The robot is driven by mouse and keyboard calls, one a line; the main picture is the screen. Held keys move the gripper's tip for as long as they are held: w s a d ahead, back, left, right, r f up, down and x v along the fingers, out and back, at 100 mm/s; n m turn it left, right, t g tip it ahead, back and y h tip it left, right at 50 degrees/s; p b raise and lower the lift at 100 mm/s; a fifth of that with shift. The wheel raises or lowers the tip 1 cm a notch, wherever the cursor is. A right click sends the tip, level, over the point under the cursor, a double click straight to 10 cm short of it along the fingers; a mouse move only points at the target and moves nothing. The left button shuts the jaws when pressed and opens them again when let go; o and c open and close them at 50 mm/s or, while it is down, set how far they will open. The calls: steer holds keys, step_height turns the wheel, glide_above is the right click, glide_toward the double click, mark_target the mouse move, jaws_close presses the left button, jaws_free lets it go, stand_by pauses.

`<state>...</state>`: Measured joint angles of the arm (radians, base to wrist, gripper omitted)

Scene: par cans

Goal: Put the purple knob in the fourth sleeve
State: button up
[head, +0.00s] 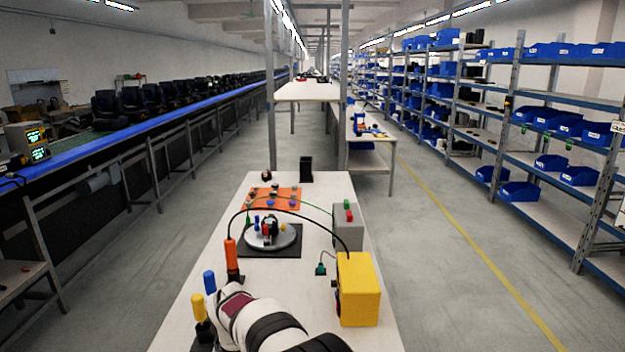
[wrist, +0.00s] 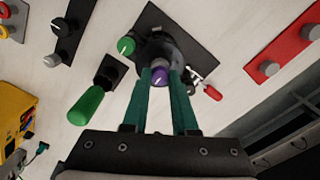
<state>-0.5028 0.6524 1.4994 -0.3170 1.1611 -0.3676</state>
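In the wrist view the purple knob (wrist: 159,77), with a white mark on its top, sits between the teal fingertips of my gripper (wrist: 161,73). The fingers stand close together and appear shut on it. Behind it is a dark round piece over a black mat (wrist: 190,35). A green knob (wrist: 126,46) is just left of it. In the head view a row of dark sleeves with orange (head: 231,252), blue (head: 209,281) and yellow (head: 198,306) handles stands at the table's left. My gripper and the purple knob cannot be made out there.
A yellow box (head: 358,290) and a grey box (head: 348,228) with red and green buttons stand at the right. An orange panel (head: 285,204) lies further back. A green handle (wrist: 86,106) and a red panel (wrist: 290,48) flank my gripper in the wrist view.

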jaws_close()
steer(key=shift+r, duration=3)
steer(key=s+d+r+m, duration=0.2)
steer(key=d+r+m, duration=0.15)
steer(key=d, duration=0.65)
steer(key=s+d+r+m, duration=0.2)
steer(key=d+r, duration=0.2)
steer(key=d, duration=0.6)
steer(key=shift+s+a+f+n, duration=0.5)
steer(key=shift+s+f+n, duration=0.3)
steer(key=shift+f, duration=3)
steer(key=shift+s+a+f+n, duration=0.5)
steer(key=shift+s+f+n, duration=0.3)
steer(key=shift+f, duration=3.05)
steer(key=shift+s+a+f+n, duration=0.6)
steer(key=shift+f+n, duration=0.35)
steer(key=shift+f, duration=2.85)
steer(key=shift+d+f, duration=0.1)
